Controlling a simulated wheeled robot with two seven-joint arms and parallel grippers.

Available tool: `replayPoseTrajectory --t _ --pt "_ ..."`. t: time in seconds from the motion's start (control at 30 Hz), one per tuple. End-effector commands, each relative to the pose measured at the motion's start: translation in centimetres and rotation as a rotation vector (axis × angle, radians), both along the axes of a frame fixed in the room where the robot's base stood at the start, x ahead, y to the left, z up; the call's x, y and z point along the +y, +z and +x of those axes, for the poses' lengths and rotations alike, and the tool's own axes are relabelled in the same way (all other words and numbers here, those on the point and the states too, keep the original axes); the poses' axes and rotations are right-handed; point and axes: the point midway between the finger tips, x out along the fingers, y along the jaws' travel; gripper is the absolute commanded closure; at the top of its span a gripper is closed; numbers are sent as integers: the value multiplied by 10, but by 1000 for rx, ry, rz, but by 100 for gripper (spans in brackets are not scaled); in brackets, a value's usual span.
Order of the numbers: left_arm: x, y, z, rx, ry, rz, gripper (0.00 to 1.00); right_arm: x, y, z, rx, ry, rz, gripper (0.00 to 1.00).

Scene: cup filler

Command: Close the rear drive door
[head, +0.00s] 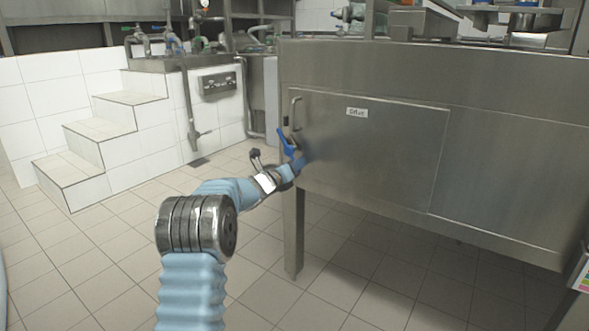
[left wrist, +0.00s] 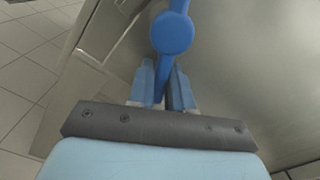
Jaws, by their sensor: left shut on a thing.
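The drive door (head: 385,155) is a flat steel panel with a small label (head: 357,112) on the side of the steel machine. It looks flush with the machine front, though its left edge is partly hidden by my gripper. A metal bar handle (head: 295,112) sits at its upper left. A blue latch lever (head: 285,142) stands at the left edge; in the left wrist view its round blue head (left wrist: 172,33) shows large. My left gripper (left wrist: 165,88) is shut on the blue lever's stem. My right gripper is not in view.
White tiled steps (head: 100,125) stand at the left. A control box (head: 218,83) and pipes are on the back wall. A machine leg (head: 294,235) stands just below my left gripper. The tiled floor in front is clear.

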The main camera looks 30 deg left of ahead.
Motion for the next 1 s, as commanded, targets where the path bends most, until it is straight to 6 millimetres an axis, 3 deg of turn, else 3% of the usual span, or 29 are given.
replayPoseTrajectory --t 0.17,0.2,0.3,0.67,0.77,1.0 --pt "1 0 -1 1 3 -2 100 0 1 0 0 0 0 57" --pt "1 0 -1 1 3 -2 74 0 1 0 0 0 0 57" --pt "1 0 0 0 2 -2 60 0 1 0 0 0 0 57" --pt "1 1 -6 0 2 -3 60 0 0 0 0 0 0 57" --pt "3 1 -21 0 4 -3 60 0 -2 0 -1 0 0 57" --pt "7 1 -79 0 4 -4 60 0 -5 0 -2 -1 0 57"
